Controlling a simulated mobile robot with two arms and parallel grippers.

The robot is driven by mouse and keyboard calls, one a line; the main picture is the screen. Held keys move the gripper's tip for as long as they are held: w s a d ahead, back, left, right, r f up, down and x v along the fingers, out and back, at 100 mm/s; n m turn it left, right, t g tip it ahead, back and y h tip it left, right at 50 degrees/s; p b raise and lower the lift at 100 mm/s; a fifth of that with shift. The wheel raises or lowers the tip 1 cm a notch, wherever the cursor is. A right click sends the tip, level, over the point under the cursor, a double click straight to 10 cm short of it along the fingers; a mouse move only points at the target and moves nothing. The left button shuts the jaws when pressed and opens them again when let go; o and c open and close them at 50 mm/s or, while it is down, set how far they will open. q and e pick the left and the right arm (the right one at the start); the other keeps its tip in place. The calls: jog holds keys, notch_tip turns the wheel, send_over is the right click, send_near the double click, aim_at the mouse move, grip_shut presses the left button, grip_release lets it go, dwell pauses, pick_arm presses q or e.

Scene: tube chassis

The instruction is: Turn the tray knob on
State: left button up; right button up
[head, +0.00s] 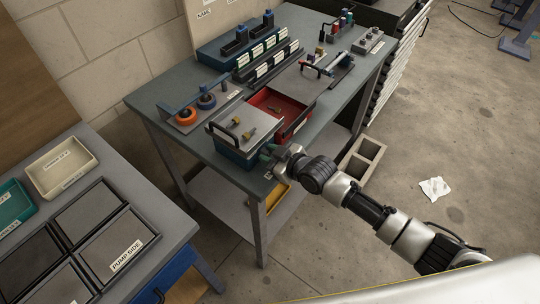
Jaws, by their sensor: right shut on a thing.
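A blue tray unit (233,155) with a grey top plate sits at the front edge of the workbench. A black handle and small brass-coloured fittings (249,134) are on its top. My right gripper (270,155) reaches in from the lower right to the unit's front right corner. It is shut on a small dark greenish part there, which looks like the tray knob; the fingers hide most of it, so its turn position cannot be told. My left gripper is not in view.
A red open tray (297,123) stands right beside the unit. Orange and blue rings (186,117) and labelled black racks (265,60) are further back on the bench. A side table (180,230) with bins and panels is at left.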

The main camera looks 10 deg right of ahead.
jog(key=shift+d+f+m+b, duration=0.1)
jog(key=shift+f+m+b, duration=0.15)
jog(key=shift+m+b, duration=0.15)
jog(key=m+g+y+b, duration=0.1)
jog(key=m+b, duration=0.1)
jog(key=b, duration=0.2)
jog(key=m+g+y+b, duration=0.1)
jog(key=m+b, duration=0.1)
jog(key=b, duration=0.3)
jog(key=shift+w+f+m+g+y, duration=0.15)
jog(key=shift+m+g+y, duration=0.15)
jog(key=shift+y, duration=0.1)
jog(key=shift+d+r+m+y+b, duration=0.15)
jog(key=shift+m+y+b, duration=0.1)
jog(key=shift+m+b, duration=0.4)
jog(key=shift+a+r+m+y+b, duration=0.1)
jog(key=shift+m+y+b, duration=0.2)
jog(key=shift+b, duration=0.6)
jog(key=o, duration=0.9)
jog(key=shift+o, duration=0.2)
